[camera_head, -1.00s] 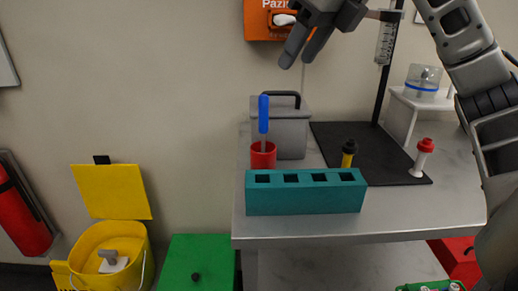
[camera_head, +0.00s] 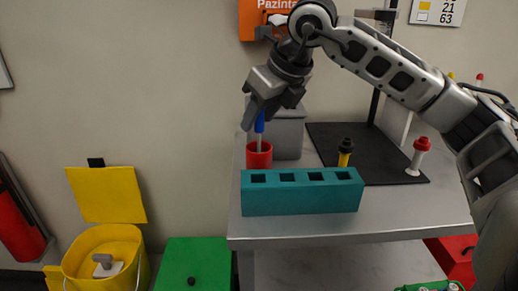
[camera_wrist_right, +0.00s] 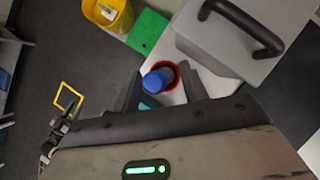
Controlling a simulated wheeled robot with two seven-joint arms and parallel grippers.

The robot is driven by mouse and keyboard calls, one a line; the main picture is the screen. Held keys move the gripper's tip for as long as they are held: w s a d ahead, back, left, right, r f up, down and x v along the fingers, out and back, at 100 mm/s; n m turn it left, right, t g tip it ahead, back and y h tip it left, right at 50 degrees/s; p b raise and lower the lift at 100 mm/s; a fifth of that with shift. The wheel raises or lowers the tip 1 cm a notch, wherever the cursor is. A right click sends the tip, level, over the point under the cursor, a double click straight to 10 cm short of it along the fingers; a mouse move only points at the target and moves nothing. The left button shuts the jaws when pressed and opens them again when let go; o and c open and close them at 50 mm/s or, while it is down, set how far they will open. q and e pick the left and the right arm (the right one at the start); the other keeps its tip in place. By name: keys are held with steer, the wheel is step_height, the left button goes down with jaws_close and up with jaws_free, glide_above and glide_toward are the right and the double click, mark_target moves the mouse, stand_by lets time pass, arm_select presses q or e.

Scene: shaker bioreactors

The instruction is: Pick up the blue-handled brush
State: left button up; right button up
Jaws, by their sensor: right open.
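The blue-handled brush (camera_head: 260,124) stands upright in a red cup (camera_head: 259,157) on the grey table, behind the teal rack. My right gripper (camera_head: 254,118) is over the cup, pointing down, with its fingers around the upper part of the blue handle. In the right wrist view the brush's blue handle (camera_wrist_right: 157,81) shows end-on between the two open fingers, with the red cup (camera_wrist_right: 176,73) below it. The gripper hides the top of the handle in the head view. I cannot tell if a finger touches it. My left gripper is not in view.
A teal rack (camera_head: 300,200) with several square holes stands in front of the cup. A grey box (camera_head: 290,137) with a black handle is close behind it. A black mat (camera_head: 385,170) holds a yellow-black piece (camera_head: 345,152) and a red-topped white piece (camera_head: 417,157).

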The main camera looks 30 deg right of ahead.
steer(key=shift+w+f, duration=0.25)
steer(key=shift+f, duration=0.2)
jaws_close()
